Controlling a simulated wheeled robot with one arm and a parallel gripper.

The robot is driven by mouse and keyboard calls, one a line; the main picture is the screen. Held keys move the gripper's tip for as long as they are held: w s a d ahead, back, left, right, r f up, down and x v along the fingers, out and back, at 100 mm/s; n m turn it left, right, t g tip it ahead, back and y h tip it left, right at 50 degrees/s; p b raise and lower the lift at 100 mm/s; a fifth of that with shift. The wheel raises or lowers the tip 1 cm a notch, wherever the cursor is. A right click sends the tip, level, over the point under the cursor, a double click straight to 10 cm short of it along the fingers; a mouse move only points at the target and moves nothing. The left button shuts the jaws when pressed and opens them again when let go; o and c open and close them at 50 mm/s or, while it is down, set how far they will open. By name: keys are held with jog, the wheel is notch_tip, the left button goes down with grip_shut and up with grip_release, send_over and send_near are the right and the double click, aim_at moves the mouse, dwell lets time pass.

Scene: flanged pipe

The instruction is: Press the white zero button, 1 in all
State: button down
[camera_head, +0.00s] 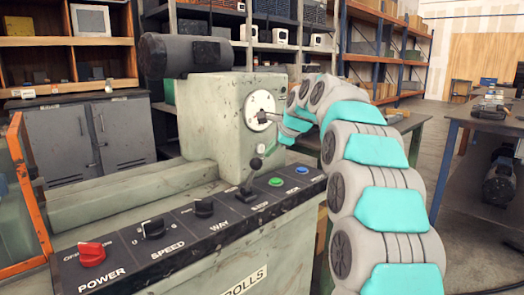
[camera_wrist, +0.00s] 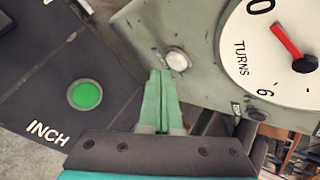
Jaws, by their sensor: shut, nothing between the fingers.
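The white button (camera_wrist: 178,60) is a small round white cap in a metal ring on the pale green housing (camera_wrist: 150,25), beside the dial (camera_wrist: 275,45) marked TURNS. My gripper (camera_wrist: 160,73) is shut and empty. Its green fingertips lie just below and left of the button in the wrist view. A narrow gap shows in the picture, and I cannot tell the depth between them. In the head view the dial (camera_head: 256,101) is on the housing front, partly covered by my arm.
The black control panel (camera_head: 130,225) below the housing carries a red POWER knob (camera_head: 92,253), black knobs, a lever (camera_head: 252,172), a green button (camera_head: 276,182) and a blue button (camera_head: 302,170). The green button (camera_wrist: 87,95) marked INCH lies left of my fingers.

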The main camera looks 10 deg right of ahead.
dwell(0.3)
jog(key=shift+s+d+b, duration=0.2)
jog(key=shift+s+d, duration=0.55)
jog(key=shift+s, duration=0.3)
jog(key=shift+s+d+b, duration=0.15)
jog(key=shift+s+d, duration=0.6)
jog(key=shift+s, duration=0.25)
